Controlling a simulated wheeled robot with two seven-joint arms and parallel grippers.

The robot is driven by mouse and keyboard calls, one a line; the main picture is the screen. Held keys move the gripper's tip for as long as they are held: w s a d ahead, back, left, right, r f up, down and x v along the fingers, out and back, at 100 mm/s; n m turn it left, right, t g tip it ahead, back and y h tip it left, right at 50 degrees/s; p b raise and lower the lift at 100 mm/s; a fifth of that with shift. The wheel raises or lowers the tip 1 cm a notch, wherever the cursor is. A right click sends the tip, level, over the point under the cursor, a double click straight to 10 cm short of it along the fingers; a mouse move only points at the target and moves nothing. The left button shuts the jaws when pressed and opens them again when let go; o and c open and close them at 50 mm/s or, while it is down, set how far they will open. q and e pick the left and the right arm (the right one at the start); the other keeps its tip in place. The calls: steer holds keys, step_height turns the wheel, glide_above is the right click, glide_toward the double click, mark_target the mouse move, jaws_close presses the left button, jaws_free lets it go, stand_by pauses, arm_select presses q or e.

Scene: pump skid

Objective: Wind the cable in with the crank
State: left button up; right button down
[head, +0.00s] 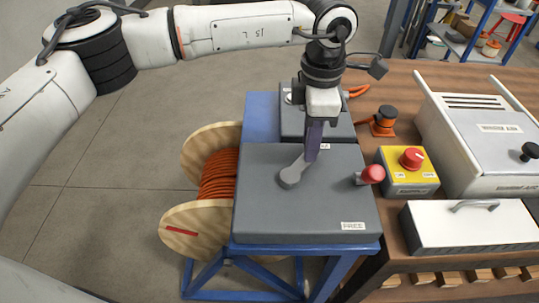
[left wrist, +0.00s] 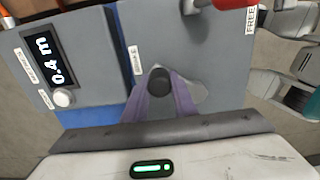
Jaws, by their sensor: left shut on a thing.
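The crank (head: 290,177) is a grey arm on top of the grey winch housing (head: 300,215). My left gripper (head: 312,153) points down and is shut on the crank's handle; in the left wrist view the dark round knob (left wrist: 160,78) shows between the purple fingers. The crank arm (left wrist: 195,93) lies partly behind the fingers in that view. The orange cable (head: 217,176) is wound on a wooden drum (head: 180,231) at the housing's left. A display (left wrist: 52,58) reads 0.4 m. My right gripper is not in view.
A red-knobbed lever (head: 372,174) sticks out at the housing's right. Beside it stand a yellow box with a red button (head: 410,160), an orange-based fitting (head: 383,120) and a white handled case (head: 470,225) on the wooden bench. The floor left of the drum is clear.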

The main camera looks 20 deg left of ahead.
arm_select(q)
steer(key=shift+s+d+f, duration=0.2)
steer(key=shift+s+d, duration=0.35)
steer(key=shift+d, duration=0.2)
steer(key=shift+s+d+f, duration=0.2)
steer(key=shift+s+d, duration=0.3)
steer(key=shift+d, duration=0.25)
steer(key=shift+s+d+b, duration=0.35)
steer(key=shift+s+d, duration=0.3)
steer(key=shift+s, duration=0.1)
steer(key=shift+s+d, duration=0.35)
steer(key=shift+s, duration=0.4)
steer(key=shift+w+r, duration=0.1)
steer(key=shift+w, duration=0.05)
steer(key=o, duration=1.1)
steer(key=shift+w+a, duration=0.1)
steer(key=shift+w, duration=0.05)
steer(key=shift+c, duration=0.2)
steer(key=shift+r, duration=0.1)
